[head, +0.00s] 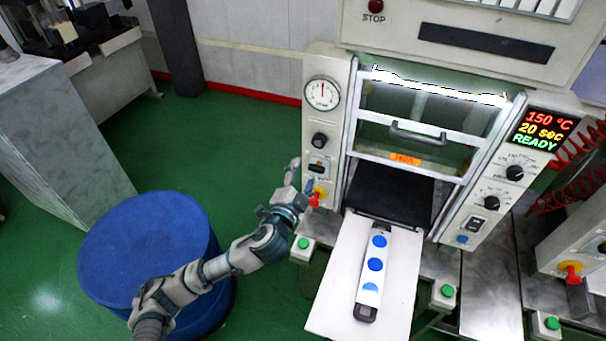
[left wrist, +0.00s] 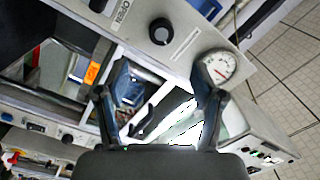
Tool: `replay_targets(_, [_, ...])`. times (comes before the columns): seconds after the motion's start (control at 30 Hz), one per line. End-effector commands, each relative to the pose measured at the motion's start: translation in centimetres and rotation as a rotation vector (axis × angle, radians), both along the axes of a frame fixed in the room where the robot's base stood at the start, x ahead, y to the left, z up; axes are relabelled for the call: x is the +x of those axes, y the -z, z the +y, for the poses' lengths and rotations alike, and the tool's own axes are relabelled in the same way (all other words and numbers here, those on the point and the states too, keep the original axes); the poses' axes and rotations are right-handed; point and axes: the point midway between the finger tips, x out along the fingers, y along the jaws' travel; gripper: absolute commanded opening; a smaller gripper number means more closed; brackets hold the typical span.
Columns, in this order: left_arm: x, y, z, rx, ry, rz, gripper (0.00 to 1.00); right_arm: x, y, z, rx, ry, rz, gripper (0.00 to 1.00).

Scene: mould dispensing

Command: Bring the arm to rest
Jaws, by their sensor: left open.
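My left arm (head: 235,262) comes in from the lower left of the head view and reaches up to the left side of the press (head: 318,155). My left gripper (head: 301,177) is open near the press's left control panel, by a red and yellow knob (head: 319,196). I cannot tell whether it touches the panel. In the left wrist view, its two fingers (left wrist: 163,75) are spread with nothing held between them. The press front and its gauge (left wrist: 220,66) lie beyond them. My right gripper is not in view.
A white plate (head: 334,272) in front of the press bears a pale strip with blue discs (head: 375,264). A blue drum (head: 140,235) stands below my left arm. The press display (head: 543,129) reads 150 °C, 20 sec, READY. Green floor (head: 245,135) is clear behind the drum.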

Motion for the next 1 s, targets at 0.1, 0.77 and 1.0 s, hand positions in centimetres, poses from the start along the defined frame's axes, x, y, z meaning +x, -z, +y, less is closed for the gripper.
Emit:
replay_targets(0.1, [-0.1,0.0,0.0,0.000,0.000,0.000,0.68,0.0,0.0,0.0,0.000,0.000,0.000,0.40])
replay_targets(0.77, [5.2,12.5,3.1,-0.062,-0.085,0.235,0.68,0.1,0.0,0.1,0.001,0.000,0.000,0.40])
replay_targets(1.0, [5.3,32.1,8.5,-0.154,-0.206,0.548,0.68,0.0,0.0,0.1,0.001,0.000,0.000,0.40])
